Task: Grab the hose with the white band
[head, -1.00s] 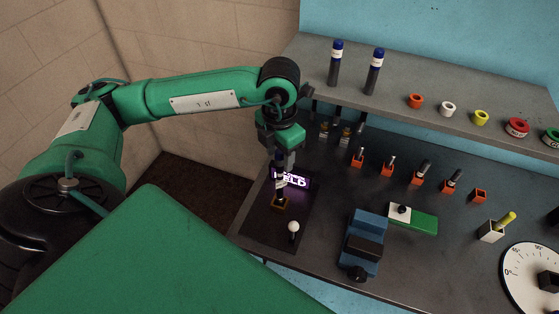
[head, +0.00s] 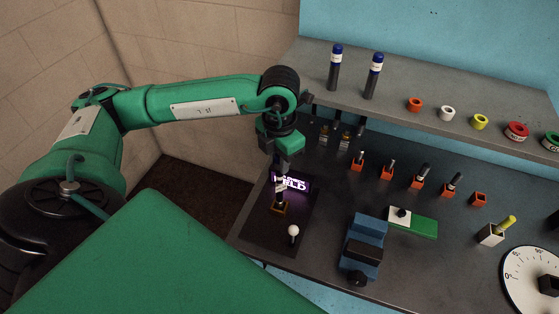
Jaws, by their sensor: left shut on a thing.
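My left gripper (head: 280,167) points down at the left end of the bench and is shut on a dark upright hose (head: 280,193). A pale band seems to show on this hose just below the fingers, though it is small and partly lost against the lit display. The hose's lower end is at a small orange-brown holder (head: 279,208); I cannot tell whether it is seated in it. My right gripper is not in view.
A glowing purple display (head: 296,182) stands close behind the held hose. A white-knobbed lever (head: 293,231) is in front. A blue vise-like block (head: 364,247) stands to the right. Several small orange holders (head: 417,183) line the bench, and coloured rings (head: 447,113) lie on the shelf.

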